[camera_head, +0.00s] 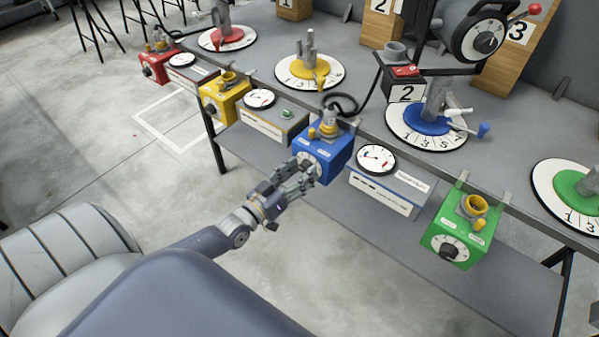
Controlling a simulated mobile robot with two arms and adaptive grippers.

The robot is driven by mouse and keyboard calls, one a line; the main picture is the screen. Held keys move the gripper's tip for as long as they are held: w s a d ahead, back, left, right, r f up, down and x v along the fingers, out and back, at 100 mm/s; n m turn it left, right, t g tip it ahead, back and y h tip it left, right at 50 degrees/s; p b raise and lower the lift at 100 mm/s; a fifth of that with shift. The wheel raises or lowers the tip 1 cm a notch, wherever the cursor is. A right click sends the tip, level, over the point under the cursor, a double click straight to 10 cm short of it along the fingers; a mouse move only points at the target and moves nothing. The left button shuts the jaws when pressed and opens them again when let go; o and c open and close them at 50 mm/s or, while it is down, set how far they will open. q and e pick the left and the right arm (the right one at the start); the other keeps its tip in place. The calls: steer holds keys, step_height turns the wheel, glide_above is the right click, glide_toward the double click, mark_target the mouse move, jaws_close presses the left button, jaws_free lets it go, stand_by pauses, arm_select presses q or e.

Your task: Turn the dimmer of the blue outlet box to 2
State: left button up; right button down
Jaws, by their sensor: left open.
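The blue outlet box (338,155) hangs at the front edge of the workbench, near the middle of the view. A yellow knob and a grey plug piece sit on its top. Its dimmer dial (308,163) is on the front face and is partly hidden by my left gripper. My left gripper (308,176) is open, with its fingers at the lower front of the blue box, around or just in front of the dial. I cannot tell whether the fingers touch it. The dial's setting is not readable. My right gripper is not in view.
A gauge box (385,193) is right of the blue box, and a green outlet box (455,235) is further right. Yellow (222,97) and red (154,66) outlet boxes are left. A blue turntable (428,128) stands behind on the bench.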

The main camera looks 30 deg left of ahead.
arm_select(q)
steer(key=c, duration=1.1)
steer(key=shift+o, duration=0.2)
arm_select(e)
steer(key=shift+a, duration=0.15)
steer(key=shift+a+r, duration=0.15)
arm_select(q)
steer(key=shift+r+m+p, duration=0.15)
steer(key=shift+m+p, duration=0.35)
steer(key=m+p, duration=0.2)
steer(key=m, duration=0.2)
steer(key=shift+p, duration=0.3)
steer(key=m+p, duration=0.1)
steer(key=m, duration=0.1)
steer(key=shift+m, duration=0.3)
steer(key=m+p, duration=0.1)
steer(key=m, duration=0.1)
steer(key=shift+m, duration=0.3)
steer(key=m, duration=0.5)
steer(key=shift+d+y, duration=0.1)
steer(key=shift+y, duration=0.2)
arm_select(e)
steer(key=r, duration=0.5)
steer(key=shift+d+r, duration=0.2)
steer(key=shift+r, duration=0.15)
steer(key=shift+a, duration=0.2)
